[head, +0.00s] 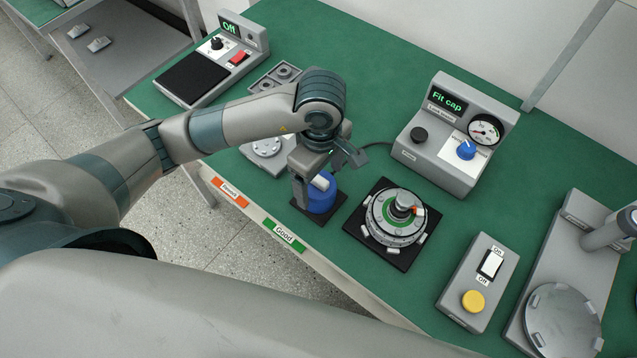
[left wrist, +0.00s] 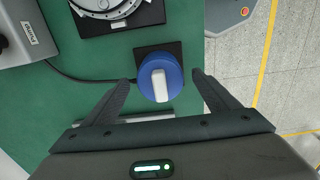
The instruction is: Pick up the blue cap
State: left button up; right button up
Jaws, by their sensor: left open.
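The blue cap (head: 322,197) sits on a small black square pad near the front edge of the green table. In the left wrist view the blue cap (left wrist: 159,77) is round, with a pale raised grip bar across its top. My left gripper (head: 328,173) is over the cap in the head view and partly hides it. In the left wrist view my left gripper (left wrist: 163,88) is open, with one finger on each side of the cap and visible gaps between. My right gripper is not in view.
The hub motor (head: 395,217) sits on a black base right of the cap. Behind it stands a grey tester (head: 455,135) reading "Fit cap". A switch box (head: 478,283) with a yellow button is to the right. "Rework" and "Good" labels mark the table's front edge.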

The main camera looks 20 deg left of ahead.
aim_at(319, 190)
pick_arm(q)
jog(key=shift+f, duration=0.15)
jog(key=f, duration=0.1)
jog(key=f+p, duration=0.2)
jog(key=f, duration=0.1)
jog(key=shift+a, duration=0.25)
jog(key=shift+w+f, duration=0.15)
jog(key=shift+f, duration=0.3)
jog(key=c, duration=1.2)
